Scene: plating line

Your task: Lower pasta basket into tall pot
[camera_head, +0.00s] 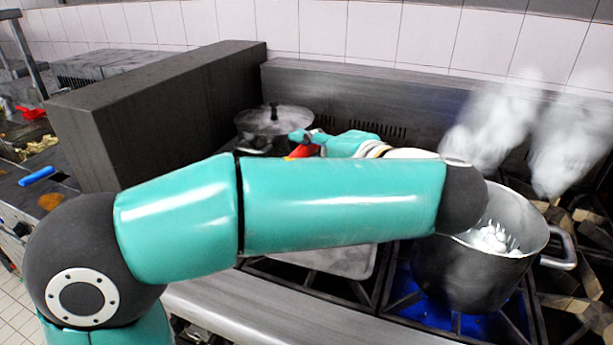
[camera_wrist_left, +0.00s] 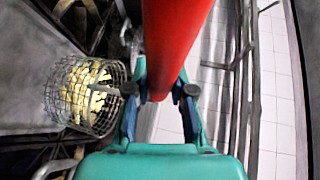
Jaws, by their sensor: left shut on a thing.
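My left gripper (camera_head: 304,141) is shut on a red handle (camera_head: 303,151), which crosses between the fingers in the left wrist view (camera_wrist_left: 178,40). A wire pasta basket (camera_wrist_left: 92,95) with yellow pasta in it shows left of the fingers in that view. I cannot tell how the handle joins it; in the head view my left arm hides the basket. The tall pot (camera_head: 465,275) stands on a burner at the right, with bubbling water inside and steam above. The gripper is left of and behind the pot, apart from it. My right gripper is not in view.
A lidded pot (camera_head: 274,120) stands at the back of the stove, close to the gripper. A dark partition (camera_head: 150,115) rises at the left. The tall pot's handle (camera_head: 560,250) sticks out to the right. Blue flame (camera_head: 440,312) shows under that pot.

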